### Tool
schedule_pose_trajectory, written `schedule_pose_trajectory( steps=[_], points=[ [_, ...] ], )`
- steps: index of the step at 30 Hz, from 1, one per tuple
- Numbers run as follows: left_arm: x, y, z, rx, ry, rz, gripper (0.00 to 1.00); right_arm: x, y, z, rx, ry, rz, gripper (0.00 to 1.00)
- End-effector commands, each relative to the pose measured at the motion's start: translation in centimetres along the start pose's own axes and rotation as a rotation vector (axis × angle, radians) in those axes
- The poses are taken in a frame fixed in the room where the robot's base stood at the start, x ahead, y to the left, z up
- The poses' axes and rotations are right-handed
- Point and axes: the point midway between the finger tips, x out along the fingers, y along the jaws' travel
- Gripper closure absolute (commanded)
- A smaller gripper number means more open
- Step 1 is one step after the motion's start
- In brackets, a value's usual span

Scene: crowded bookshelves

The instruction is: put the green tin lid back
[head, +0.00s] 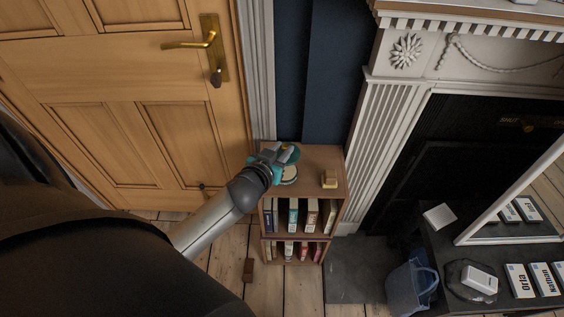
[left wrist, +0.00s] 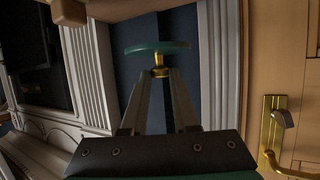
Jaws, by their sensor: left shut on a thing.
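My left gripper (head: 285,155) is over the top of a small wooden bookshelf in the head view. In the left wrist view, its fingertips (left wrist: 160,73) are shut on the gold knob of a round green lid (left wrist: 157,47). A pale, round tin (head: 289,175) shows below the gripper on the shelf top, partly hidden by it. I cannot tell how large the gap between lid and tin is. My right gripper is in neither view.
The bookshelf (head: 309,159) holds rows of books. A small wooden object (head: 329,180) stands right of the tin. A wooden door with a brass handle (head: 190,45) is on the left. The fireplace surround (head: 376,140) stands close on the right.

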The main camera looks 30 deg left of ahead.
Motion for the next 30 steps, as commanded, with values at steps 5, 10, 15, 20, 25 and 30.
schedule_pose_trajectory(
  steps=[5, 10, 15, 20, 25, 30],
  points=[
    [1.2, 0.0, 2.8, -0.001, 0.002, -0.001, 1.00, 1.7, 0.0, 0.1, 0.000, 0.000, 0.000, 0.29],
    [1.5, 0.0, 3.4, -0.001, 0.003, -0.001, 1.00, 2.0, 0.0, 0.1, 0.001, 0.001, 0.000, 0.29],
    [2.4, 0.0, 5.5, -0.001, 0.001, -0.001, 1.00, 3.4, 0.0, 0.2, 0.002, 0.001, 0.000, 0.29],
    [3.0, 0.0, 7.1, -0.002, 0.001, -0.001, 1.00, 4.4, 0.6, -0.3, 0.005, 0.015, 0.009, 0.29],
    [3.0, 0.0, 6.9, -0.001, 0.002, 0.000, 1.00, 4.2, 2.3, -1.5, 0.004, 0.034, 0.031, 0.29],
    [3.0, 0.0, 7.2, -0.001, 0.002, 0.000, 1.00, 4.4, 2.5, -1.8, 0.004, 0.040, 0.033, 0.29]
  ],
)
